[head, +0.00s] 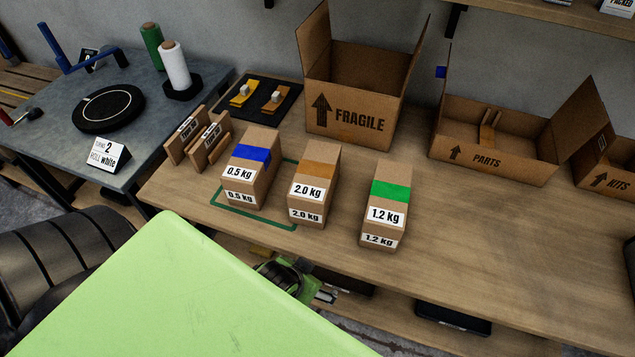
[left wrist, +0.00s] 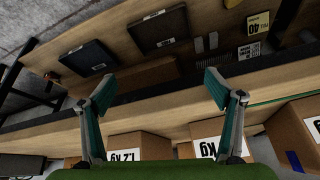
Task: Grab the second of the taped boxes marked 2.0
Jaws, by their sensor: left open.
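Three taped cardboard boxes stand in a row on the wooden bench. The box marked 2.0 kg (head: 314,186), with orange-brown tape, is in the middle. The 0.5 kg box (head: 250,167) with blue tape is left of it. The 1.2 kg box (head: 385,205) with green tape is right. I see only one box marked 2.0. My left gripper (head: 325,295) is below the bench's front edge, partly hidden by my green arm. In the left wrist view, my left gripper (left wrist: 159,84) is open and empty, with the 2.0 kg box (left wrist: 240,147) apart from it. My right gripper is out of view.
A green outline (head: 255,219) lies around the left boxes' area. Behind stand open cartons marked FRAGILE (head: 350,120) and PARTS (head: 490,160). Wooden holders (head: 199,138) stand at left. The bench is clear right of the 1.2 kg box. Dark items (head: 452,318) lie on a lower shelf.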

